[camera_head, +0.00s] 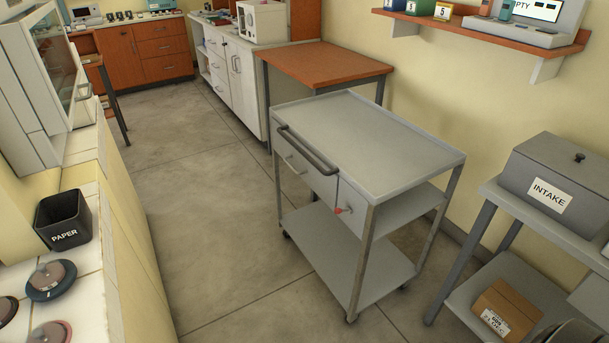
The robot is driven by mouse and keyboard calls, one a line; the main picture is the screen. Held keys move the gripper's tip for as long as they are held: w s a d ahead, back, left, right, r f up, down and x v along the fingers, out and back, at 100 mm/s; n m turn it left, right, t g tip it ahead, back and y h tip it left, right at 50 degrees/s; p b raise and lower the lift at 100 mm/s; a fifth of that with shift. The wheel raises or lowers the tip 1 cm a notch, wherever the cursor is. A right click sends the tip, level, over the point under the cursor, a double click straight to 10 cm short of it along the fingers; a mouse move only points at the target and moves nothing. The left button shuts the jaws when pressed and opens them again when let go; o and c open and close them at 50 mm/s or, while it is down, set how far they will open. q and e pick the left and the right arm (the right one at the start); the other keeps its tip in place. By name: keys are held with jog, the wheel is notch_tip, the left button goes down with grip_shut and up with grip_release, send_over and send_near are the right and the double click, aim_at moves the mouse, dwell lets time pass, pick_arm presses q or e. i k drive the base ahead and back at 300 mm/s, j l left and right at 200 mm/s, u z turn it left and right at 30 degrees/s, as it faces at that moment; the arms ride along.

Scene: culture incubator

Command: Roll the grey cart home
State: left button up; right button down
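The grey cart (375,143) stands on the floor right of the middle, between an orange-topped table and a grey shelf stand. It has a bare top tray, a dark handle bar (306,150) on its left side, drawers below the handle with a small red knob, and a lower shelf (345,238). Its small dark casters touch the floor. The top tray and the visible part of the lower shelf are empty. Neither of my grippers shows in the head view.
The orange-topped table (325,65) stands behind the cart. A grey stand (470,235) with an INTAKE box (560,182) is at the right. A tiled counter (92,235) with a PAPER bin (63,222) runs along the left. The floor (215,205) left of the cart is clear.

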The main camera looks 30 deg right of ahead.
aim_at(384, 162)
jog(key=i+l+u, duration=0.25)
jog(key=i+l, duration=0.15)
jog(key=l, duration=0.2)
jog(key=i+l+u, duration=0.1)
jog(key=l, duration=0.25)
jog(key=i+l+u, duration=0.1)
jog(key=i+l, duration=0.15)
jog(key=i+l+u, duration=0.15)
jog(key=l, duration=0.35)
